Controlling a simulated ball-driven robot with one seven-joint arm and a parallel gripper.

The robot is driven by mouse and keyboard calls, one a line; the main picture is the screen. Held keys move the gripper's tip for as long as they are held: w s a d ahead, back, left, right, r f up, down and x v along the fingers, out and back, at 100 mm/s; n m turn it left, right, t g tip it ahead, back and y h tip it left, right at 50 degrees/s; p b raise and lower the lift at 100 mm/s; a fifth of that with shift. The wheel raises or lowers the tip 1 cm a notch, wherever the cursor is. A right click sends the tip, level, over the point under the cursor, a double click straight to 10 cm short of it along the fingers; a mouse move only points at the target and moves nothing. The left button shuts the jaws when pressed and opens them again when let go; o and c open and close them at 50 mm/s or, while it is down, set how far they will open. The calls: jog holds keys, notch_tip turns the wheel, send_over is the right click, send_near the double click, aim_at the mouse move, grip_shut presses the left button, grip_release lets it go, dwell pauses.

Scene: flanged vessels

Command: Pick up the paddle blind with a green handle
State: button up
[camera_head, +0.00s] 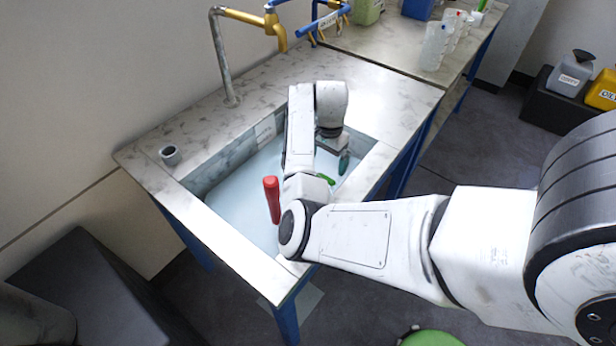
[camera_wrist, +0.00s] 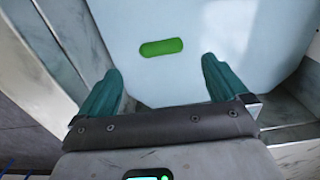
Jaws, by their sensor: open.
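A green handle (camera_head: 326,179) shows in the sink in the head view, partly hidden by my arm. In the wrist view the green handle (camera_wrist: 162,47) is a short rounded bar against the pale blue sink interior, ahead of and roughly centred between my fingers. The blind's plate cannot be made out. My gripper (camera_wrist: 161,75) is open, with its two teal fingers apart and nothing between them. In the head view my gripper (camera_head: 344,163) reaches down into the sink, to the right of the green handle and apart from it.
A red handle (camera_head: 271,200) stands up in the sink, left of my arm. The sink's stone rim (camera_head: 190,215) surrounds the work area. A tap (camera_head: 225,60) rises behind it. White jugs (camera_head: 436,45) stand on the adjoining bench (camera_head: 375,40).

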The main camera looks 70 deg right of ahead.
aim_at(326, 177)
notch_tip(326, 177, down, 9)
jog(key=shift+d+f, duration=0.1)
jog(key=shift+d, duration=0.05)
dwell(0.4)
jog(key=shift+c, duration=0.4)
jog(key=shift+w, duration=0.1)
jog(key=c, duration=1.6)
